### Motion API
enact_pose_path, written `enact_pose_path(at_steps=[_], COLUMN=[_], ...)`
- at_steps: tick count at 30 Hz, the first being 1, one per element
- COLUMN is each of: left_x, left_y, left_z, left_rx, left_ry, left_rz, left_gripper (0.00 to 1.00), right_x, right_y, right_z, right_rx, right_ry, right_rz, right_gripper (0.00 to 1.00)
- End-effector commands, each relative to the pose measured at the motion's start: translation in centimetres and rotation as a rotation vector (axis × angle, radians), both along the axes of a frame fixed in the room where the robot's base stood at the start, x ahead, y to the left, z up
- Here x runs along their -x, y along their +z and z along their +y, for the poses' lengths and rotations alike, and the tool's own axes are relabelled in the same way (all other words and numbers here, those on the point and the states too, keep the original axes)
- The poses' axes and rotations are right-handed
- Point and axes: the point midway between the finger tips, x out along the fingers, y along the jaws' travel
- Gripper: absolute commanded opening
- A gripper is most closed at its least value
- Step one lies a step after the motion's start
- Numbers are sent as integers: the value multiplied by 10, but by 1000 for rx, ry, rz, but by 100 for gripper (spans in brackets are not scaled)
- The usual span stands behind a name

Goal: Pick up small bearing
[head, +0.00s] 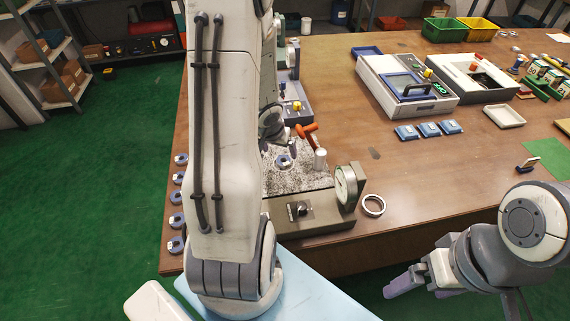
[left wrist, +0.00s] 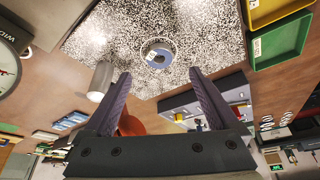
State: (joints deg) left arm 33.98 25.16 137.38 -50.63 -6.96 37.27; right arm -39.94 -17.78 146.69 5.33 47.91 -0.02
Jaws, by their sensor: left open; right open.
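A small blue-grey bearing (head: 284,161) with a white tag lies on the speckled granite plate (head: 315,182) of the measuring stand. In the left wrist view the bearing (left wrist: 158,53) sits inside a thin circle on the plate, just beyond my left fingertips. My left gripper (left wrist: 159,78) is open, its two fingers apart with nothing between the tips; in the head view my own arm hides most of it. My right gripper (head: 412,284) is open and empty, off the table's front edge at the lower right.
A silver cylinder (head: 320,159), an orange handle (head: 307,131) and a dial gauge (head: 346,187) stand close to the bearing. A larger metal ring (head: 373,205) lies right of the stand. Several tagged rings (head: 176,220) line the left table edge. The table's middle is clear.

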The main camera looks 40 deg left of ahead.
Motion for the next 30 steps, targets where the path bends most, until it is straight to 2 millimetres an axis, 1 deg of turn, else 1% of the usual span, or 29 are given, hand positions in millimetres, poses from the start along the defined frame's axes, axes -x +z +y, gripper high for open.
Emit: enact_pose_path(at_steps=[1, 8, 15, 18, 24, 25, 26, 27, 29, 30], left_x=[-3, -11, -24, -28, -28, -28, -28, -28, -28, -28], left_y=[-14, -27, -62, -66, -64, -64, -64, -64, -64, -64], left_z=[1, 2, 5, 7, 7, 7, 7, 7, 7, 7], left_rx=[1, 0, 0, -1, 0, 0, 0, 0, 0, 0], left_ry=[-1, -2, -4, -4, -3, -3, -3, -3, -3, -3], left_rz=[1, 1, 1, 0, 0, 0, 0, 0, 0, 0], left_gripper=[93, 93, 93, 93, 93, 85, 74, 58, 35, 20], right_x=[0, 0, 0, 0, 0, 0, 0, 0, 0, 0], right_y=[-12, -21, -48, -51, -49, -49, -49, -49, -49, -49], right_z=[0, 0, 0, 0, 0, 0, 0, 0, 0, 0], right_rx=[0, 0, 0, 0, 0, 0, 0, 0, 0, 0], right_ry=[0, 0, 0, 0, 0, 0, 0, 0, 0, 0], right_rz=[0, 0, 0, 0, 0, 0, 0, 0, 0, 0], right_gripper=[92, 92, 92, 92, 92, 92, 92, 92, 92, 92])
